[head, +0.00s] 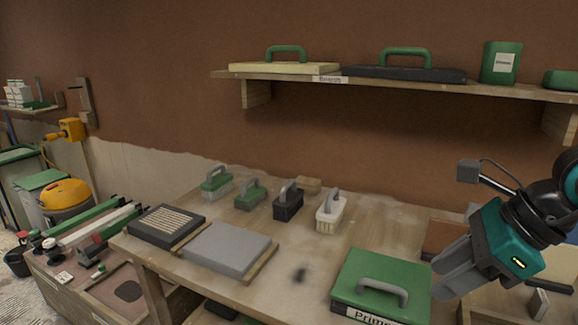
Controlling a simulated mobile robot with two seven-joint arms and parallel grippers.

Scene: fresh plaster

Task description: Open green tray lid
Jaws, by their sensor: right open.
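The green tray lid (355,268) lies flat and closed on its tray at the front right of the workbench. It has a grey arched handle (383,290) on top, and a white label starting "Prim" on the front. My right gripper (446,272) is just to the right of the lid, its grey fingers pointing left and down. It is open, empty and apart from the handle. The inside of the tray is hidden under the lid. My left gripper is not in view.
The wooden workbench (300,272) also holds several handled brushes and floats at the back, and a grey slab (228,249) at left. A wall shelf (388,82) with more tools overhangs behind. A brown block (443,238) sits behind my right gripper.

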